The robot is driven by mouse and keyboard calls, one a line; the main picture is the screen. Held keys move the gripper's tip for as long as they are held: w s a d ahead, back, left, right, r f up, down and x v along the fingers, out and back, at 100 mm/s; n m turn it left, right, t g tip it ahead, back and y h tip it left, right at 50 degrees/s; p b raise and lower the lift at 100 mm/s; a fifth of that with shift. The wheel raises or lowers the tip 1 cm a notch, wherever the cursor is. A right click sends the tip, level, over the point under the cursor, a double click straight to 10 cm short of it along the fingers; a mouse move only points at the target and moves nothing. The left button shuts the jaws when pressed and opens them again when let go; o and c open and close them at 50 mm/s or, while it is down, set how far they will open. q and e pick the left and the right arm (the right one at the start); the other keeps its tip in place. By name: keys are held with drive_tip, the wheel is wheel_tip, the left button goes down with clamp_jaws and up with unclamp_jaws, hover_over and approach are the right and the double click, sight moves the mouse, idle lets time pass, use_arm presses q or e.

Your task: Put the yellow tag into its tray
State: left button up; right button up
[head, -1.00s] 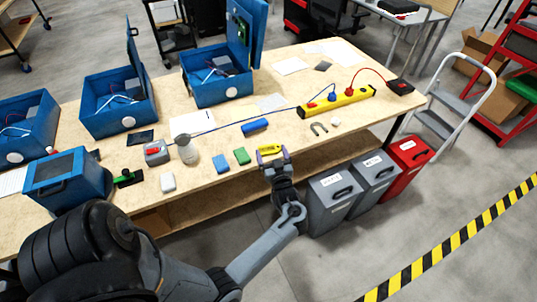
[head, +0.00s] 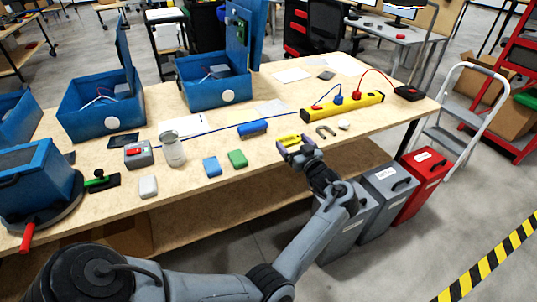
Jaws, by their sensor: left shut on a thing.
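The yellow tag (head: 290,140) is at the fingertips of my left gripper (head: 297,147), near the front edge of the table. No tray that is clearly the tag's own can be made out. My right gripper is not in view.
A grey horseshoe-shaped piece (head: 326,131) and a yellow power strip (head: 344,107) are to the right. Blue open boxes (head: 102,112) stand farther back.

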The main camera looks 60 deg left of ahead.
use_arm(q)
drive_tip(key=b, duration=0.4)
hover_over(268, 156)
wheel_tip(268, 156, down, 7)
drive_tip(key=shift+s+r, duration=0.1)
drive_tip(key=shift+r, duration=0.05)
drive_tip(key=shift+d+f+b, duration=0.1)
drive_tip(key=shift+f+b, duration=0.7)
drive_tip(key=shift+f, duration=1.25)
drive_tip(key=shift+f, duration=0.15)
drive_tip(key=o, duration=0.8)
